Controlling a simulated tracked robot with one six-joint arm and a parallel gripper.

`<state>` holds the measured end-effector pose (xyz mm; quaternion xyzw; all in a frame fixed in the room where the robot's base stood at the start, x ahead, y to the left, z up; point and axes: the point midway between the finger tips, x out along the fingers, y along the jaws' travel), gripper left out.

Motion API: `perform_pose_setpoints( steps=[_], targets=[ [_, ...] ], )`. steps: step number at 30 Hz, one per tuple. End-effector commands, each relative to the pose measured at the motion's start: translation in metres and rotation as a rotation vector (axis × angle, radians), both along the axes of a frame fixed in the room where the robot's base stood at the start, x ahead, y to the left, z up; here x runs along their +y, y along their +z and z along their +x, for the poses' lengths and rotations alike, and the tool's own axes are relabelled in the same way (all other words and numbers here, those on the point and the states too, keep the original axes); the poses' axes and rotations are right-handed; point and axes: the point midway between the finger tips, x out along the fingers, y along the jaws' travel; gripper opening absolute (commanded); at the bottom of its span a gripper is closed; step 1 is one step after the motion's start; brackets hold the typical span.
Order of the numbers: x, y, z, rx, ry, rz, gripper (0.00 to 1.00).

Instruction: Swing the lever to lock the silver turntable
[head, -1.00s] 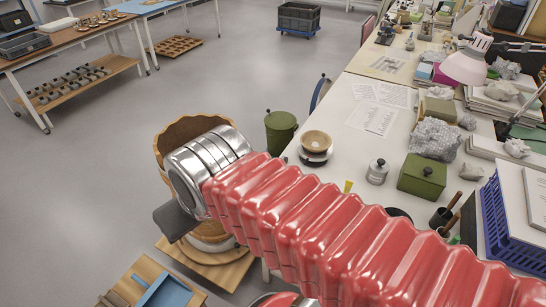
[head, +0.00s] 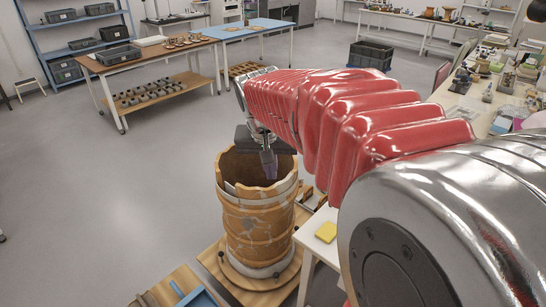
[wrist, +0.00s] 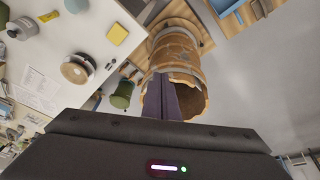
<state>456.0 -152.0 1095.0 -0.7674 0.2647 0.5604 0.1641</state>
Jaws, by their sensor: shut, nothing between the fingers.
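A tall tan jar (head: 258,215), pieced together with pale patches and a jagged rim, stands upright on a pale grey round base (head: 262,270), which may be the silver turntable. I cannot make out its lever for certain; a small grey piece (head: 221,256) shows at the base's left side. The jar (wrist: 178,50) also shows in the wrist view. My gripper (head: 269,172) is shut and empty, pointing down at the jar's mouth; I cannot tell whether its tips are inside the rim. Its dark purple fingers (wrist: 162,98) overlap the jar in the wrist view.
A wooden board (head: 255,297) lies under the base. A white table with a yellow pad (head: 326,232) is close on the right. In the wrist view it carries a bowl (wrist: 76,68); a green bin (wrist: 122,95) stands beside it.

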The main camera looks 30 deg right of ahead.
Motion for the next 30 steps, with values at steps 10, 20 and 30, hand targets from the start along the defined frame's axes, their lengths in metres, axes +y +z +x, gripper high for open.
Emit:
perform_pose_setpoints(
  steps=[10, 20, 30],
  targets=[
    [-0.082, -0.036, 0.05, 0.059, -0.253, -0.013, 0.0],
    [-0.167, -0.088, 0.08, 0.103, -0.49, -0.039, 0.0],
    [-0.24, -0.144, 0.09, 0.134, -0.692, -0.071, 0.0]
  ],
)
